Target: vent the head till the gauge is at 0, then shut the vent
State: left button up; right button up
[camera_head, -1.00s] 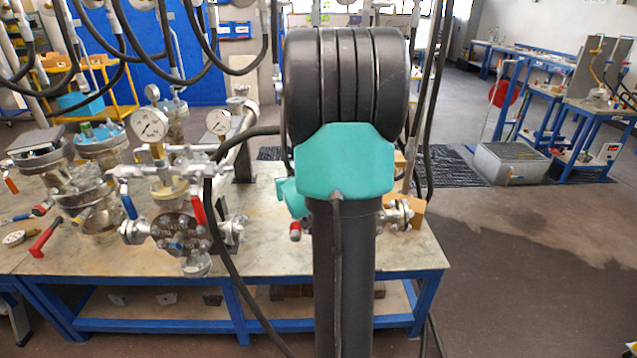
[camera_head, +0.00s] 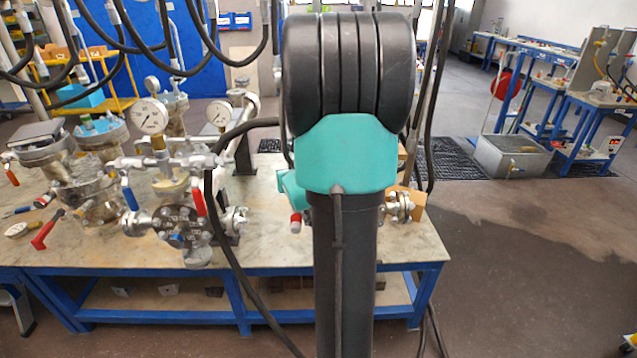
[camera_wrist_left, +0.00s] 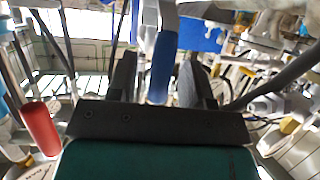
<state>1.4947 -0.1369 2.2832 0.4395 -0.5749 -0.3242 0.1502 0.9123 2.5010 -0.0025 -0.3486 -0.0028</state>
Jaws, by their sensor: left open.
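The flanged vessel head (camera_head: 172,215) stands on the bench at left in the head view, with a blue lever (camera_head: 130,195) and a red lever (camera_head: 199,203). A round gauge (camera_head: 149,116) rises above it; its needle is too small to read. A second gauge (camera_head: 220,113) is behind to the right. In the left wrist view my left gripper (camera_wrist_left: 158,80) is open, and a blue lever (camera_wrist_left: 161,68) shows between its fingers; I cannot tell whether they touch. A red lever (camera_wrist_left: 40,128) is at left there. My left gripper's fingers are not visible in the head view.
My black and teal arm blocks the middle of the head view. Other flanged vessels (camera_head: 92,190) stand at far left, near a loose gauge (camera_head: 18,230) and a red-handled part (camera_head: 46,229). Black hoses (camera_head: 215,55) hang above. The bench front (camera_head: 120,257) is mostly bare.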

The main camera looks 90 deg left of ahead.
pick_arm(q)
jog(key=v, duration=1.6)
jog(key=shift+d+r, duration=0.15)
jog(key=shift+d, duration=0.05)
dwell(0.6)
jog(key=w+d+f+m+t+h, duration=0.2)
jog(key=w+f+m+t+h, duration=0.2)
jog(key=w+f, duration=0.95)
jog(key=w+d+f+m+t+h, duration=0.1)
jog(key=w+f+m+t+h, duration=0.3)
jog(key=w+f, duration=1)
jog(key=w+d+f+m+g+h, duration=0.1)
jog(key=w+d+f+m+h, duration=0.2)
jog(key=w+d+f, duration=0.35)
jog(key=w+d+f+m+h, duration=0.2)
jog(key=w+d+f+h, duration=0.15)
jog(key=d, duration=0.55)
jog(key=d+f+m+g+h, duration=0.1)
jog(key=d+f, duration=0.3)
jog(key=d, duration=0.5)
jog(key=d+f+m+g+h, duration=0.1)
jog(key=d+f+m, duration=0.3)
jog(key=d, duration=0.5)
jog(key=shift+d+f+g+h, duration=0.35)
jog(key=shift+f+g, duration=0.3)
jog(key=shift+g, duration=0.25)
jog(key=shift+w+a, duration=0.1)
jog(key=shift+w, duration=0.05)
